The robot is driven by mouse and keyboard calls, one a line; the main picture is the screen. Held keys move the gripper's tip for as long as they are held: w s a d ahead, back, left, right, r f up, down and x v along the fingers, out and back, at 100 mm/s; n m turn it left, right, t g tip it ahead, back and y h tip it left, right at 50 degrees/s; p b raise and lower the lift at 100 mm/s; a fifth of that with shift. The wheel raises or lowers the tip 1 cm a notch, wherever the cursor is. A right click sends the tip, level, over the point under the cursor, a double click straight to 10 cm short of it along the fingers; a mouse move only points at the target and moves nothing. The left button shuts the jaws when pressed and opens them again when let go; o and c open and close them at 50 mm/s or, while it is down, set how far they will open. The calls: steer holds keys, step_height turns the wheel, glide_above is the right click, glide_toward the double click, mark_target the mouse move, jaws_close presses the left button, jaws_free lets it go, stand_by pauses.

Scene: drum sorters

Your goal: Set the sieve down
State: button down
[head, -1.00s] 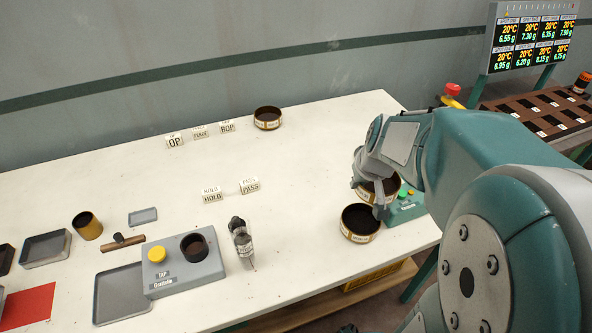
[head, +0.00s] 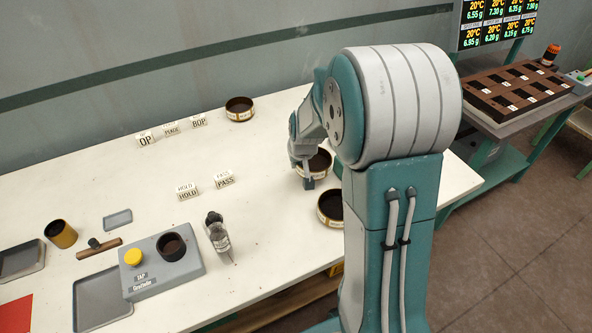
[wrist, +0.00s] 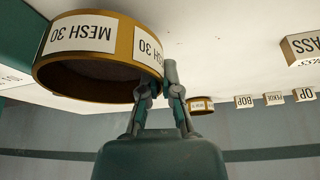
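A round brass sieve with a dark inside (head: 322,166) is at the right of the white table in the head view. In the wrist view it appears upside down, and its labels read MESH 30 (wrist: 80,38). My gripper (head: 307,182) is at the sieve's near left side. In the wrist view my gripper's fingers (wrist: 160,88) are closed on the sieve's wall, one on each side of it. The sieve looks level, close to the tabletop. I cannot tell whether its base touches the table.
A second brass sieve (head: 329,209) stands nearer, partly hidden by my arm. Another (head: 240,115) stands at the back. PASS (head: 225,181) and HOLD (head: 188,192) signs, a bottle (head: 217,236) and a grey tap device (head: 190,268) are leftward. The table between signs and sieve is clear.

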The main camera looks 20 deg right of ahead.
step_height(320, 180, down, 3)
steer(key=shift+w+a+r, duration=0.1)
steer(key=shift+r, duration=0.1)
steer(key=shift+a+f, duration=0.15)
steer(key=shift+f, duration=0.2)
steer(key=shift+a, duration=0.2)
steer(key=c, duration=0.8)
jaws_free()
steer(key=shift+d, duration=0.2)
